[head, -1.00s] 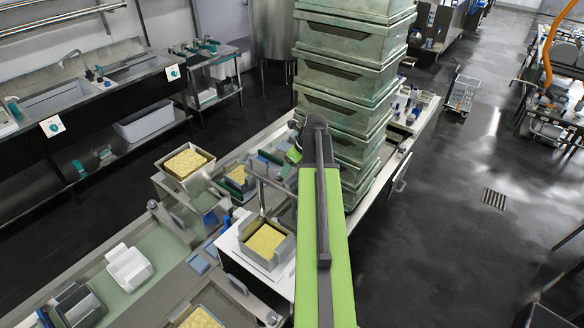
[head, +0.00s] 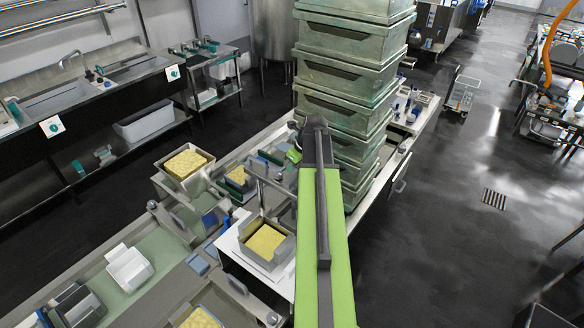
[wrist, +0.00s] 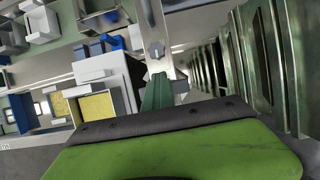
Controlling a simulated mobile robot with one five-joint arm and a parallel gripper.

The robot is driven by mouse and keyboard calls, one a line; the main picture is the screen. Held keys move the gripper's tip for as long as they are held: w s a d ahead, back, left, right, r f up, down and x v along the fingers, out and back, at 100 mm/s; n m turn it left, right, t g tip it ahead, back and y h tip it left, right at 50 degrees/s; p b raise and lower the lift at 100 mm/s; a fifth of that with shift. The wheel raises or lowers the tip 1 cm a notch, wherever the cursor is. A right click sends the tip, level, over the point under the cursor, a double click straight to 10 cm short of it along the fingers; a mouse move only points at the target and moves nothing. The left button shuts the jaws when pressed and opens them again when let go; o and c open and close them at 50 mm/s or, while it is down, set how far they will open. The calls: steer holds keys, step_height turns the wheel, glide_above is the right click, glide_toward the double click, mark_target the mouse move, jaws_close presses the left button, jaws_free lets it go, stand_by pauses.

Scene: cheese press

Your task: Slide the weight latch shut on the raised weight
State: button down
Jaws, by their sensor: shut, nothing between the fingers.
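My gripper (wrist: 158,92) shows in the wrist view as dark green fingers, shut and empty, at the foot of an upright metal post (wrist: 148,14). In the head view my green arm reaches over the bench and hides most of the gripper. A metal frame (head: 262,188) stands behind a boxed cheese (head: 265,242). The raised weight cannot be made out.
More cheese boxes (head: 186,163) and a white tub (head: 129,268) crowd the bench.

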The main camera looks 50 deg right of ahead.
jaws_free()
stand_by(0.8)
steer(key=shift+r, duration=0.15)
steer(key=a+p+v, duration=0.1)
steer(key=p+v, duration=1.5)
steer(key=v, duration=0.1)
steer(key=shift+s+d, duration=0.15)
steer(key=shift+d, duration=0.3)
